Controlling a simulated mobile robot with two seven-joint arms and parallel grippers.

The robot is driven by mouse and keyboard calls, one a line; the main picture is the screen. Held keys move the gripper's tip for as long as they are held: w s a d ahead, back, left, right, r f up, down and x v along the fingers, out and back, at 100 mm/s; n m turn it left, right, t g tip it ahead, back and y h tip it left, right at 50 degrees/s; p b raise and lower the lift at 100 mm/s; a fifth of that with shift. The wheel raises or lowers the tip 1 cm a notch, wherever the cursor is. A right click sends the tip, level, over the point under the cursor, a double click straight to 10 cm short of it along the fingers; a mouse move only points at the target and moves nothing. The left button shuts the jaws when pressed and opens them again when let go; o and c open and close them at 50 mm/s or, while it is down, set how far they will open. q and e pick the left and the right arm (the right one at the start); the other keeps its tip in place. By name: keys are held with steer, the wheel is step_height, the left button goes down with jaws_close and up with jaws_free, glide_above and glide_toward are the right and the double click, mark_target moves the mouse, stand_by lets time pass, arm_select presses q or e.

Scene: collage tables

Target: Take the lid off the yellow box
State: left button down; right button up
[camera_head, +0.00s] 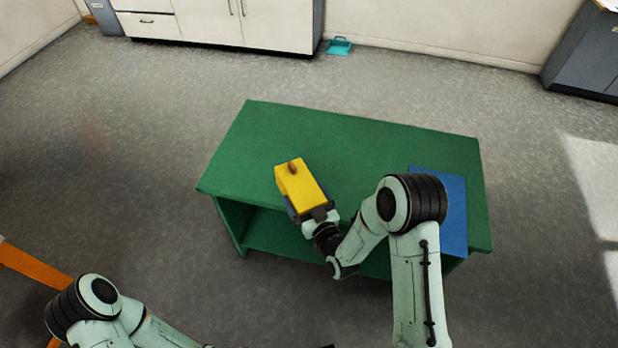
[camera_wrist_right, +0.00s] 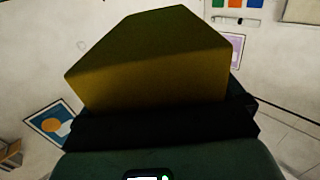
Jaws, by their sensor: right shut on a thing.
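The yellow box (camera_head: 303,187) is over the left part of the green table, with a small brown knob (camera_head: 292,167) near its far end. I cannot tell the lid apart from the box body, nor whether the box rests on the table. My right gripper (camera_head: 316,214) is at the near end of the yellow piece, shut on it. In the right wrist view the yellow piece (camera_wrist_right: 160,75) fills the middle, above the dark jaws (camera_wrist_right: 160,125). Its gripped end is hidden. My left arm shows at the lower left, but its gripper is out of view.
The green table (camera_head: 360,135) has free room behind and right of the box. A blue mat (camera_head: 455,215) lies at its right end, partly behind my right arm. A teal dustpan-like thing (camera_head: 339,46) lies on the floor by white cabinets (camera_head: 245,25).

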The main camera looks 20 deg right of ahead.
arm_select(q)
steer(key=c, duration=1.6)
jaws_free()
steer(key=o, duration=1)
steer(key=shift+w, duration=0.1)
steer(key=shift+c, duration=0.2)
steer(key=w+r+m+t+h, duration=0.15)
steer(key=w+r+t, duration=0.3)
steer(key=w, duration=0.75)
steer(key=w+r+m+t+h, duration=0.1)
steer(key=w+r+m+t, duration=0.35)
steer(key=w, duration=0.75)
steer(key=w+d+r+m+h, duration=0.1)
steer(key=w+r+m+h, duration=0.3)
steer(key=r, duration=0.8)
steer(key=w+d+r+m+h, duration=0.1)
steer(key=w+r+m, duration=0.45)
steer(key=r, duration=0.75)
steer(key=x, duration=1.1)
steer(key=shift+w+f, duration=0.2)
steer(key=shift+f, duration=0.1)
arm_select(e)
steer(key=w+a+f+n+g+y, duration=0.1)
steer(key=a+f+n+g+y, duration=0.2)
steer(key=a+n+y, duration=0.3)
steer(key=a+y, duration=0.2)
steer(key=a, duration=0.2)
steer(key=shift+w+a+g, duration=0.3)
